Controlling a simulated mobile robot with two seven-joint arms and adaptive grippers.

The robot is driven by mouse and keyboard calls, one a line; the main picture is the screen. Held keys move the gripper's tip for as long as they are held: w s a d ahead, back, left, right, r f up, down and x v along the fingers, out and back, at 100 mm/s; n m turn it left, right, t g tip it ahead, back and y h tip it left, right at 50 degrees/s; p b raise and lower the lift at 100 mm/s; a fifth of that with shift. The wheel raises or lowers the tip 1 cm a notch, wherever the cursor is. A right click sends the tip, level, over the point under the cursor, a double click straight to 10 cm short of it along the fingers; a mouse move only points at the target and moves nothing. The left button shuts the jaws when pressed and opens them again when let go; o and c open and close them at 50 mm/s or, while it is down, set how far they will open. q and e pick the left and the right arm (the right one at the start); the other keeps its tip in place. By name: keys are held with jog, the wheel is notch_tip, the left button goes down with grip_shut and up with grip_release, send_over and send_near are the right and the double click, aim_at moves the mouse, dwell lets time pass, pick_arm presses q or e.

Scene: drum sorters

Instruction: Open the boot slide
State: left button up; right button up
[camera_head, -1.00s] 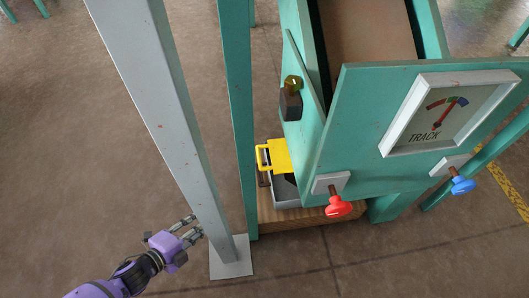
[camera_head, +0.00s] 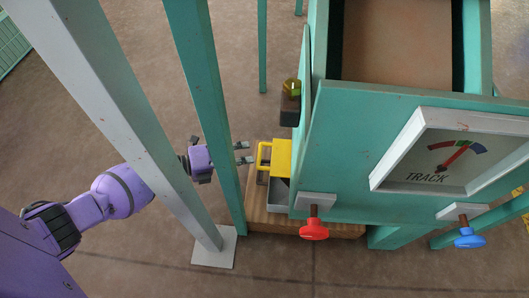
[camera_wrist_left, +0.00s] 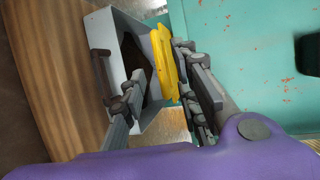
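The boot slide appears to be the yellow plate (camera_head: 281,157) with a loop handle on its left, over a grey box (camera_head: 279,192) low on the teal machine. It also shows in the left wrist view (camera_wrist_left: 165,62), along one wall of the grey box (camera_wrist_left: 152,75). My left gripper (camera_head: 241,153) is open, its fingertips just left of the yellow handle. In the left wrist view, its fingers (camera_wrist_left: 150,80) are spread, with the yellow part between them, nearer the right finger. I cannot tell whether they touch. My right gripper is not in view.
A grey post (camera_head: 110,110) and a teal post (camera_head: 205,110) stand beside my left arm. A red knob (camera_head: 314,229), a blue knob (camera_head: 468,238) and a TRACK dial (camera_head: 455,155) are on the machine's front. The box rests on a wooden base (camera_head: 272,219).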

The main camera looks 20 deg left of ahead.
aim_at(259, 153)
pick_arm(q)
jog(key=b+x, duration=0.1)
jog(key=x, duration=0.5)
jog(key=shift+w+d+b, duration=0.1)
jog(key=shift+b, duration=0.3)
grip_shut()
jog(key=shift+f, duration=0.1)
